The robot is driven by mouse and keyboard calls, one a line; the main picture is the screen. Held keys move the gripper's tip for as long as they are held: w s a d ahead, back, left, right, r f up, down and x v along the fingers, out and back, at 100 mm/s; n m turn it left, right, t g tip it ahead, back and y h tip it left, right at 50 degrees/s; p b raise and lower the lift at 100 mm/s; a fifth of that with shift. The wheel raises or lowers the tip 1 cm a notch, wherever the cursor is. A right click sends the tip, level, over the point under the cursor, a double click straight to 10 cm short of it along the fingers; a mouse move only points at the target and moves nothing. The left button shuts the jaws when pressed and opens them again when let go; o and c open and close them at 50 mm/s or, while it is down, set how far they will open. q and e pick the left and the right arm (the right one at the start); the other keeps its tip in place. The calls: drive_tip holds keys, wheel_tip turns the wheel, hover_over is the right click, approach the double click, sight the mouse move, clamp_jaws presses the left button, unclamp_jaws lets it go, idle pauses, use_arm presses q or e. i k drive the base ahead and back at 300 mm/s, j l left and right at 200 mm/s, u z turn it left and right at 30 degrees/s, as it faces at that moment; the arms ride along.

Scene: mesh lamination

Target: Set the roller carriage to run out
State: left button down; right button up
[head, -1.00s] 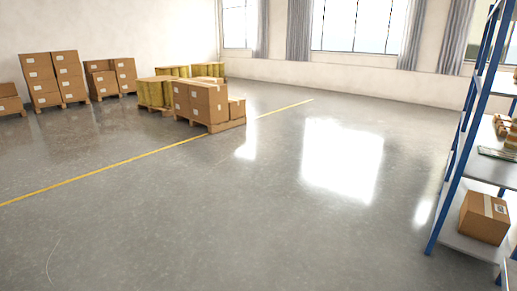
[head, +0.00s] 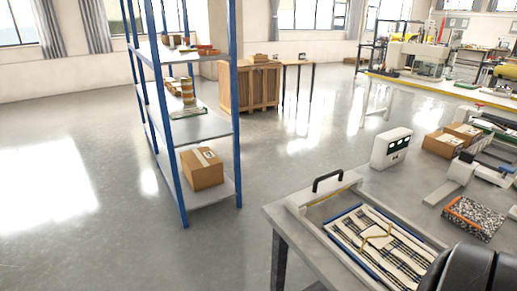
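A pale bar with a black arched handle (head: 327,181) spans the near left end of a grey workbench; it looks like the roller carriage (head: 306,200). Beside it lies a flat bed (head: 350,262) with blue edging and light strips over a dark checked sheet. A bent yellow piece (head: 377,238) rests on the strips. The right part of the bed is hidden by a dark rounded shape at the bottom right, possibly part of my arm. Neither of my grippers is in view.
A white box-shaped unit (head: 391,148) stands behind the bed. A speckled block with an orange edge (head: 472,217) and cardboard boxes (head: 442,144) are on the bench. A blue-post shelf (head: 205,125) stands to the left. The floor between shelf and bench is clear.

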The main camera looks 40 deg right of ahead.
sight(298, 202)
drive_tip(key=i+l+z, duration=0.1)
drive_tip(key=i+z, duration=0.3)
drive_tip(key=i+j+z, duration=0.1)
drive_tip(key=i+z, duration=0.3)
drive_tip(key=i+j+z, duration=0.2)
drive_tip(key=i+z, duration=0.2)
drive_tip(key=i, duration=0.15)
drive_tip(key=i+z, duration=0.2)
drive_tip(key=z, duration=0.2)
drive_tip(key=i+z, duration=0.35)
drive_tip(key=i+j+z, duration=0.1)
drive_tip(key=z, duration=0.3)
drive_tip(key=i+j+z, duration=0.15)
drive_tip(key=z, duration=0.2)
